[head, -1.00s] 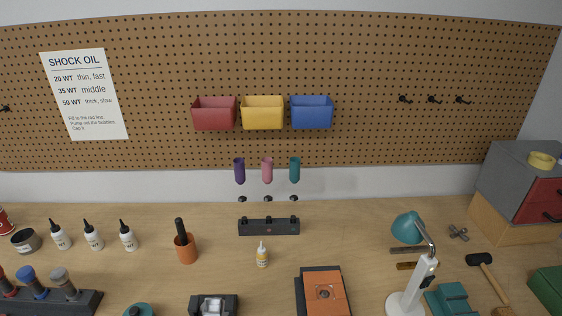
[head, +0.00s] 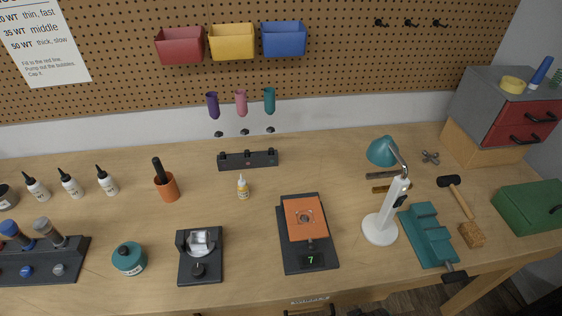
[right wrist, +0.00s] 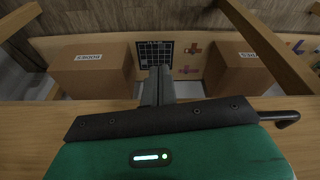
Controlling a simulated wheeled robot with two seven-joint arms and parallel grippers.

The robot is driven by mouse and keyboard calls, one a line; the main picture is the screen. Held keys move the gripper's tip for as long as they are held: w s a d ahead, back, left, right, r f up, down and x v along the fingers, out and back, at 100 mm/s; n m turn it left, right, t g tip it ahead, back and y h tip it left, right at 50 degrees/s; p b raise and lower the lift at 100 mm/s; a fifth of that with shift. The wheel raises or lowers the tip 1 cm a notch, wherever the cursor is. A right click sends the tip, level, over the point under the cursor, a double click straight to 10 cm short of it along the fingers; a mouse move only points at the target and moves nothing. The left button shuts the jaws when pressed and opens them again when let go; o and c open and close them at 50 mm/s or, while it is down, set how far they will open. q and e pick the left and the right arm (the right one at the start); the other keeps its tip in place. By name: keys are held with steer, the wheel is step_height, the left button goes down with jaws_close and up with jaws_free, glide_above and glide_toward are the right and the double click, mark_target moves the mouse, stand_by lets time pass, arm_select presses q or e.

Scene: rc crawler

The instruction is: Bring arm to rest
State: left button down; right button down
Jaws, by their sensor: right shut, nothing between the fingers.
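My right gripper (right wrist: 158,78) shows in the right wrist view. Its grey fingers are together, with nothing between them. It points toward the space below a wooden edge (right wrist: 60,108), where cardboard boxes stand. It touches nothing that I can see. Neither gripper shows in the head view, and my left gripper is in no view.
The workbench (head: 350,160) holds a lamp (head: 381,228), a teal vise (head: 428,235), a black stand with an orange plate (head: 306,217) and a green box (head: 527,207). Cardboard boxes (right wrist: 90,70) and (right wrist: 237,68) flank a dark grid panel (right wrist: 155,55).

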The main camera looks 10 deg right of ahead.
steer(key=s+d+f+g, duration=0.1)
steer(key=s+f, duration=0.3)
steer(key=f, duration=0.7)
steer(key=s+f, duration=0.4)
steer(key=f, duration=0.8)
steer(key=s+d+f+g, duration=0.1)
steer(key=s+d+f, duration=0.1)
steer(key=s+f, duration=0.9)
steer(key=s, duration=0.3)
steer(key=shift+d, duration=0.4)
